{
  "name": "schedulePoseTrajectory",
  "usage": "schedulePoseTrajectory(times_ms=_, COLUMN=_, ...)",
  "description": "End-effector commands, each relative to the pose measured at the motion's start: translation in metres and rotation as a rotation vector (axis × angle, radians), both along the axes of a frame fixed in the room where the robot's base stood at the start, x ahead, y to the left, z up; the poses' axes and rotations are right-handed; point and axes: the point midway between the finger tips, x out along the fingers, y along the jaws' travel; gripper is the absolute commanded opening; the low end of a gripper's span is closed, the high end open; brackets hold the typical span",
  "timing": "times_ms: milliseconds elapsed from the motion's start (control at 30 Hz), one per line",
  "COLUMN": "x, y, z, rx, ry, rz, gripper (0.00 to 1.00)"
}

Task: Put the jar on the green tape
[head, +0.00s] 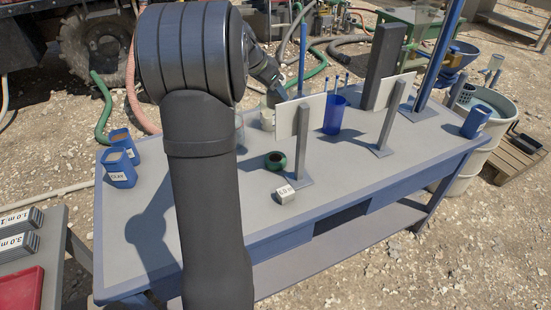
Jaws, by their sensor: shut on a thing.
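The green tape (275,160) is a dark green roll lying flat on the grey table top, just left of a sign post's foot. My gripper (275,98) is beyond the tape, tilted down beside the left edge of a pale sign board. It is shut on what looks like the jar (267,118), a cream-coloured thing below it, partly hidden by the board. The fingertips are not clearly visible. The jar and gripper appear farther back than the tape.
A clear vessel (240,132) is partly hidden by my arm. A white block (285,195) lies in front of the tape. Two sign boards (302,115) (397,91) and a blue cup of sticks (336,115) stand right. Blue clay tubs (118,169) stand left.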

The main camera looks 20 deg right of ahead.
Motion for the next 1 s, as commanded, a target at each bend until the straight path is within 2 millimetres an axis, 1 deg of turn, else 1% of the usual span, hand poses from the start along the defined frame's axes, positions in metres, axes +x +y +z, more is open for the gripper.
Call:
schedulePoseTrajectory(times_ms=33, x=-0.001, y=0.000, z=-0.019, rx=0.001, ry=0.007, rz=0.001, gripper=0.11)
schedulePoseTrajectory(times_ms=100, x=-0.001, y=0.000, z=-0.043, rx=0.003, ry=0.006, rz=0.001, gripper=0.11)
schedulePoseTrajectory(times_ms=200, x=0.000, y=0.000, z=-0.075, rx=0.002, ry=0.005, rz=0.001, gripper=0.11)
schedulePoseTrajectory(times_ms=300, x=0.000, y=0.000, z=-0.098, rx=0.000, ry=0.003, rz=0.001, gripper=0.11)
schedulePoseTrajectory(times_ms=467, x=0.000, y=0.000, z=-0.121, rx=0.000, ry=0.001, rz=0.002, gripper=0.11)
schedulePoseTrajectory(times_ms=700, x=0.000, y=0.000, z=-0.164, rx=0.001, ry=0.002, rz=0.001, gripper=0.11)
schedulePoseTrajectory(times_ms=800, x=0.000, y=0.000, z=-0.175, rx=0.000, ry=0.001, rz=0.002, gripper=0.11)
schedulePoseTrajectory(times_ms=933, x=0.000, y=0.000, z=-0.183, rx=0.000, ry=0.000, rz=0.000, gripper=0.11)
schedulePoseTrajectory(times_ms=1000, x=0.000, y=0.000, z=-0.190, rx=0.000, ry=0.001, rz=0.002, gripper=0.11)
